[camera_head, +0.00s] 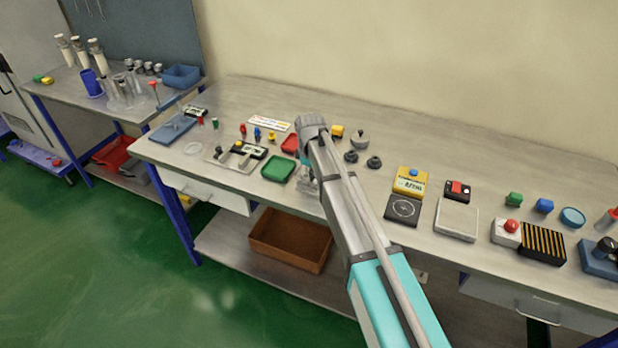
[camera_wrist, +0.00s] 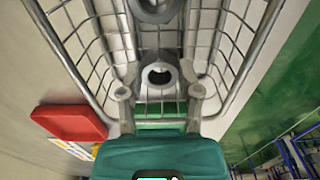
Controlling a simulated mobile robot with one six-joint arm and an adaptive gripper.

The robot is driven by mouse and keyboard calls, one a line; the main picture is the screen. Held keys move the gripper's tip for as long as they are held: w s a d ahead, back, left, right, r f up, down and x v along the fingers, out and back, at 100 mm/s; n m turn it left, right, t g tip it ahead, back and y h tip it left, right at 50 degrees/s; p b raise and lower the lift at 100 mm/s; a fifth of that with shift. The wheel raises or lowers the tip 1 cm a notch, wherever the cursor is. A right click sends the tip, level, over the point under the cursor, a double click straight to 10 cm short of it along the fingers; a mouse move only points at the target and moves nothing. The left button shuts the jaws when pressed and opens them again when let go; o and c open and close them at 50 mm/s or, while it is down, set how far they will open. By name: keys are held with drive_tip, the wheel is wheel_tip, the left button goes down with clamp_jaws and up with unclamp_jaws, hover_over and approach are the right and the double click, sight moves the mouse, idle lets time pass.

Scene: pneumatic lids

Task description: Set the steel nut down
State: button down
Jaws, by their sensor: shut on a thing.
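My gripper (camera_head: 308,178) is low over the workbench, just right of the green tray (camera_head: 278,168), and partly hidden by my arm in the head view. In the wrist view its fingertips (camera_wrist: 160,93) are on either side of a small grey ring-shaped piece with a dark hole, which looks like the steel nut (camera_wrist: 159,74). The gripper is shut on it. I cannot make out the nut in the head view. Green shows behind the fingertips in the wrist view. Whether the nut touches any surface cannot be told.
A red tray (camera_head: 290,143) lies behind the green tray and also shows in the wrist view (camera_wrist: 70,122). Dark knobs (camera_head: 374,162) and a yellow box (camera_head: 411,182) stand to the right. A grey fixture (camera_head: 236,156) lies left. Grey wire-like bars frame the wrist view.

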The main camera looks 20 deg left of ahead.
drive_tip(key=shift+f, duration=0.15)
drive_tip(key=shift+c, duration=1.5)
unclamp_jaws()
wheel_tip(320, 180, up, 12)
drive_tip(key=p, duration=1.2)
drive_tip(key=shift+r, duration=0.2)
